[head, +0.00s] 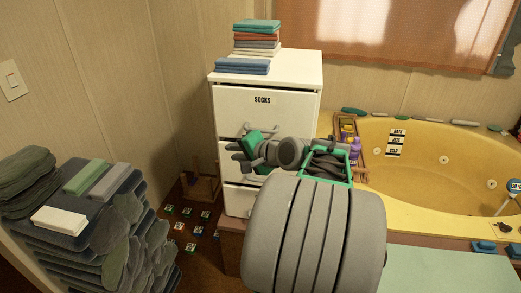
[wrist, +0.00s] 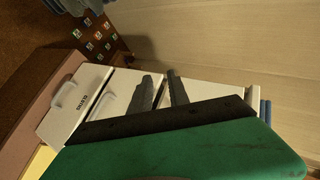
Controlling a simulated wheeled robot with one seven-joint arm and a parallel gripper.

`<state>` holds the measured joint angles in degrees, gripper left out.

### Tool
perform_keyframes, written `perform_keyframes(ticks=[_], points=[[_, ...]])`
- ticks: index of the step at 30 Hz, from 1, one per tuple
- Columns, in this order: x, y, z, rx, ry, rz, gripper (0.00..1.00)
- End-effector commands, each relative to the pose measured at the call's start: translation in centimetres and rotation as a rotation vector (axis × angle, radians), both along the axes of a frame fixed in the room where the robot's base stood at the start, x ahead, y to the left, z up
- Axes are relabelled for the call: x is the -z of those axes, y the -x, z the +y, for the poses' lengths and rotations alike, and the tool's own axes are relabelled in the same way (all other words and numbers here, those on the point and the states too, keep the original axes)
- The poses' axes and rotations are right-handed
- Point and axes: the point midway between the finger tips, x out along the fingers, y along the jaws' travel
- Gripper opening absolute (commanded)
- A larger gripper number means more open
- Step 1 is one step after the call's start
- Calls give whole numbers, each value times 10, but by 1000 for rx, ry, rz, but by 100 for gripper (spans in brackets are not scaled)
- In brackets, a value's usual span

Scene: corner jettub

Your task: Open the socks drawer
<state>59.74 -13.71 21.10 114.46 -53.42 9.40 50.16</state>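The socks drawer (head: 282,112) is the top drawer of a white cabinet at the centre of the head view, with a black SOCKS label. It looks shut, its front flush with the cabinet.
Folded towels (head: 243,66) lie on the cabinet top. Lower drawers (wrist: 118,92) have white handles. A yellow tub (head: 440,165) and a wooden caddy (head: 361,172) are at the right. A stack of dark towels (head: 110,235) stands at the left. Small items (head: 190,228) lie on the floor.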

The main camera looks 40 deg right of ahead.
Motion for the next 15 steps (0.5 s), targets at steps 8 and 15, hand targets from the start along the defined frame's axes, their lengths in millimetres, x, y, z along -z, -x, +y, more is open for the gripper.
perform_keyframes(ticks=[8,15], points=[[-18,50,-113,267,-320,-320,22],[-16,14,-117,264,-327,-327,22]])
